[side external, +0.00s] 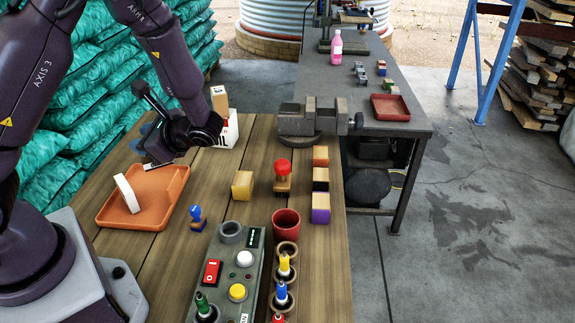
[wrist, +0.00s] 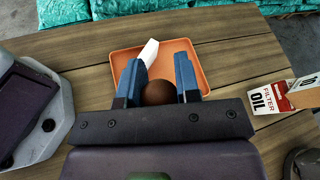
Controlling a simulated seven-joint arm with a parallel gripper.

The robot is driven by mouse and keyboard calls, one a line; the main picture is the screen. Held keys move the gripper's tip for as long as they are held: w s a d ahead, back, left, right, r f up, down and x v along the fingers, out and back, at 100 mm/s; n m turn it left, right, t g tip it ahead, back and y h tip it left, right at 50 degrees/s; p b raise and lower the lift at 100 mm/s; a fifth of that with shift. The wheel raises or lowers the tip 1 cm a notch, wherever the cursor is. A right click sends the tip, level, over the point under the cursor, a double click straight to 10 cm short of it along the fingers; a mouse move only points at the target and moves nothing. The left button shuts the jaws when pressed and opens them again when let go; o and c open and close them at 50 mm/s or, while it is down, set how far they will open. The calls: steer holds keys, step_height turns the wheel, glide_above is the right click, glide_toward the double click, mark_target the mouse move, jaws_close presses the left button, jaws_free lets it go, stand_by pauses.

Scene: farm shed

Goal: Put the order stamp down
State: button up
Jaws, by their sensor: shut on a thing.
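My gripper (side external: 160,150) is over the far part of the orange tray (side external: 151,221). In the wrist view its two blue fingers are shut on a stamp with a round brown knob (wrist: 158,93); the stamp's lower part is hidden. In the side view the held stamp is mostly hidden by the gripper, so I cannot tell whether it touches the tray. A white strip-like piece (side external: 127,194) stands tilted in the tray; it also shows in the wrist view (wrist: 149,52).
A red-knobbed stamp (side external: 283,172), a small blue stamp (side external: 197,216) and a yellow block (side external: 243,185) stand right of the tray. A white oil filter box (side external: 226,131) is behind.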

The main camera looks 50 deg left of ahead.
steer(key=d+f+n+g+h, duration=0.3)
steer(key=d+n+h, duration=0.3)
steer(key=n+h, duration=0.3)
steer(key=d+f+n+g+h, duration=0.35)
steer(key=d+n+h, duration=0.25)
steer(key=n+h, duration=0.2)
steer(key=w+d+r+n+t+h, duration=0.2)
steer(key=w+d+n+t+h, duration=0.2)
steer(key=w+n+t+h, duration=0.55)
steer(key=w+a+r+n+t+y, duration=0.4)
steer(key=w+n+t, duration=0.2)
steer(key=n+t, duration=0.15)
steer(key=w+a+r+n+t+y, duration=0.45)
steer(key=n+t, duration=0.25)
steer(key=n, duration=0.2)
steer(key=shift+h, duration=0.4)
steer(key=w+f, duration=0.5)
steer(key=w+a+f, duration=0.1)
steer(key=w+f, duration=0.4)
steer(key=w+a+f, duration=0.1)
steer(key=w+f, duration=0.3)
steer(key=f, duration=0.1)
steer(key=shift+w+f, duration=0.3)
steer(key=shift+w, duration=0.1)
steer(key=shift+a+f, duration=0.1)
steer(key=shift+f, duration=1.3)
